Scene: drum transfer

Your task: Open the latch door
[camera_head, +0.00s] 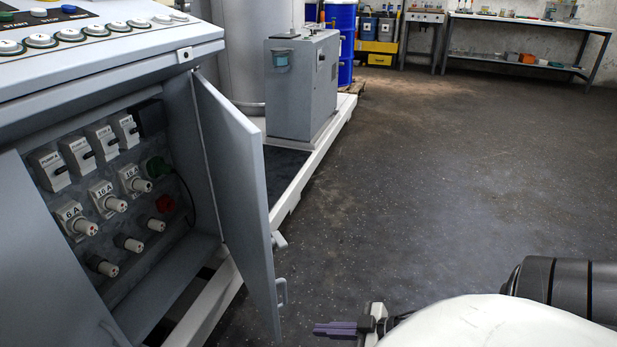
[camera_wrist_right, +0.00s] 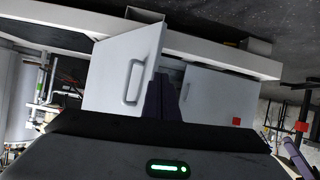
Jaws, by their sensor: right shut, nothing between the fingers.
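The grey latch door (camera_head: 232,195) of the control cabinet stands swung open, its free edge toward me. My left gripper is not in view.
Inside the cabinet are breakers (camera_head: 88,152) and several white fuse knobs (camera_head: 108,203). A sloped button panel (camera_head: 100,50) is above. A grey box (camera_head: 300,85) stands on a white-edged platform (camera_head: 315,165) behind the door. The dark floor (camera_head: 450,190) on the right is clear.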

